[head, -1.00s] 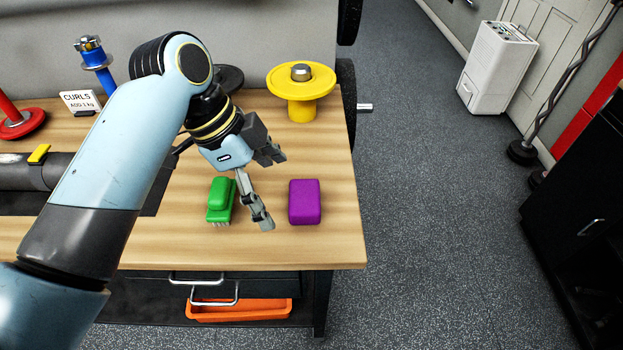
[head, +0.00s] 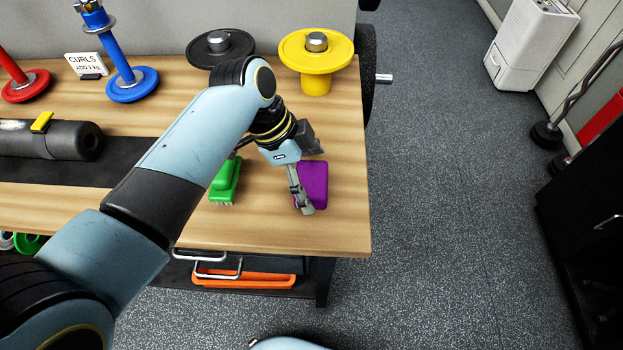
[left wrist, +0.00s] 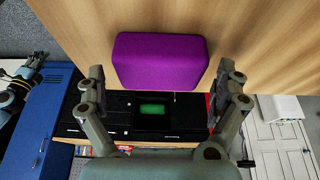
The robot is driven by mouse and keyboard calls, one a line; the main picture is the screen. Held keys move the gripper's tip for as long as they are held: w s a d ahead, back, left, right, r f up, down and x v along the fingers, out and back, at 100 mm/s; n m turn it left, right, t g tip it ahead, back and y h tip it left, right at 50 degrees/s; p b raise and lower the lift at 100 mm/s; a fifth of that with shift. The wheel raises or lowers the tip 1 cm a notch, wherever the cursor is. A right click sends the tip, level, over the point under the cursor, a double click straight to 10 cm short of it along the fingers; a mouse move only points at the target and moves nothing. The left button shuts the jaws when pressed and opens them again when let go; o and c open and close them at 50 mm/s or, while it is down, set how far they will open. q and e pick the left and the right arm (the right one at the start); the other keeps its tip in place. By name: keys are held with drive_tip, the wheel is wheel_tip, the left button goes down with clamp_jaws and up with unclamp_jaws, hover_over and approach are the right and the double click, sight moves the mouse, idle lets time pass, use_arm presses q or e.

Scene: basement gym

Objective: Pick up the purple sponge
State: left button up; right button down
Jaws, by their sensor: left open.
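The purple sponge (head: 313,184) lies on the wooden bench top near its right end. My left gripper (head: 310,178) is open at the sponge, and one finger covers part of its left side in the head view. In the left wrist view the sponge (left wrist: 160,60) shows whole, between and beyond the two spread fingers (left wrist: 165,85). I cannot tell whether a finger touches it. Nothing is held. My right gripper is not in view.
A green brush (head: 225,180) lies just left of the sponge. A yellow weight stand (head: 316,55) and a black one (head: 219,46) stand behind. A dark roller (head: 75,140) lies at left. The bench's front strip is clear.

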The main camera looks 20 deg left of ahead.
sight(311, 178)
use_arm(q)
drive_tip(key=shift+w+d+f, duration=0.1)
drive_tip(key=shift+d+f, duration=0.2)
drive_tip(key=shift+f, duration=0.3)
drive_tip(key=c, duration=0.7)
drive_tip(key=shift+c, duration=0.2)
drive_tip(key=shift+r, duration=0.1)
wheel_tip(311, 178, up, 10)
drive_tip(key=shift+f, duration=0.1)
